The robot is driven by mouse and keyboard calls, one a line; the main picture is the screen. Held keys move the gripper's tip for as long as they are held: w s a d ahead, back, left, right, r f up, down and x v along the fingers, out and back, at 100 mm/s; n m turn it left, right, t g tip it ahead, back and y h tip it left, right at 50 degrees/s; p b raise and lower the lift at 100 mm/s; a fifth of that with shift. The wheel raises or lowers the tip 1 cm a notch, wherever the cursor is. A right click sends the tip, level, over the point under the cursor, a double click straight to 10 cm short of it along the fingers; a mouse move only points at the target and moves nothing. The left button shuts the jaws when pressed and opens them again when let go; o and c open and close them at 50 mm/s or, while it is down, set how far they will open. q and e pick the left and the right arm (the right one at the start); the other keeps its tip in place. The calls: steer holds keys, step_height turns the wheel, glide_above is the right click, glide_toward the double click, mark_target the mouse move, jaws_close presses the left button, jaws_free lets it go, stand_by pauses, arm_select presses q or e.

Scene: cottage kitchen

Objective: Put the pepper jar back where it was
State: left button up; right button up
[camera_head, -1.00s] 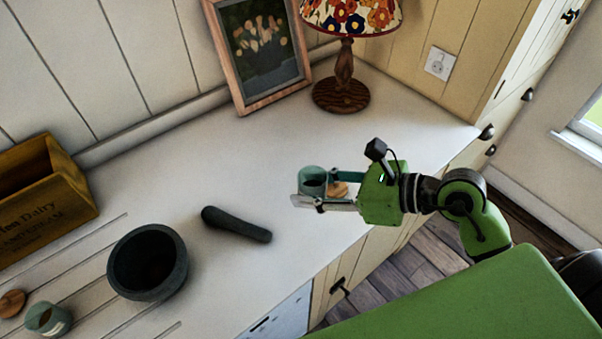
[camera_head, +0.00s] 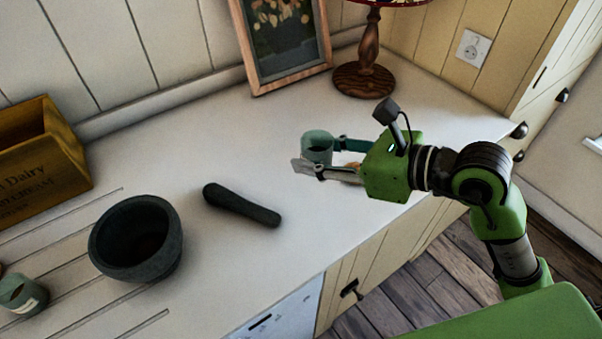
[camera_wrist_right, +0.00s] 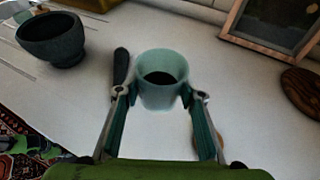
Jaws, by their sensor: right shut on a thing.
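My right gripper (camera_head: 308,166) is shut on a teal jar (camera_head: 317,143) with dark contents, which I take to be the pepper jar. It has no lid on and looks upright. In the right wrist view the jar (camera_wrist_right: 162,80) sits between the two fingertips (camera_wrist_right: 160,95); it appears held above the counter, though the height is hard to tell. A tan wooden lid (camera_head: 353,169) lies on the counter, partly hidden behind the right gripper. My left gripper is not in view.
A dark mortar (camera_head: 137,238) and pestle (camera_head: 241,205) lie on the white counter (camera_head: 230,150) to the left. A wooden crate (camera_head: 45,170) stands at far left. A framed picture (camera_head: 285,80) and a lamp (camera_head: 364,80) stand at the back. The counter between pestle and picture is clear.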

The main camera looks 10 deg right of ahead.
mark_target(316, 147)
steer(key=shift+w+f+b, duration=0.6)
steer(key=shift+w, duration=0.1)
steer(key=shift+w+a+r+p, duration=0.15)
steer(key=shift+w+p, duration=0.4)
steer(key=shift+w, duration=0.3)
steer(key=w+f, duration=0.4)
steer(key=f, duration=0.1)
steer(key=shift+w+a+f, duration=0.25)
steer(key=shift+w, duration=0.05)
steer(key=shift+w+f, duration=0.45)
steer(key=shift+f, duration=0.05)
step_height(316, 147, down, 3)
steer(key=shift+f+p, duration=0.1)
steer(key=shift+p, duration=0.45)
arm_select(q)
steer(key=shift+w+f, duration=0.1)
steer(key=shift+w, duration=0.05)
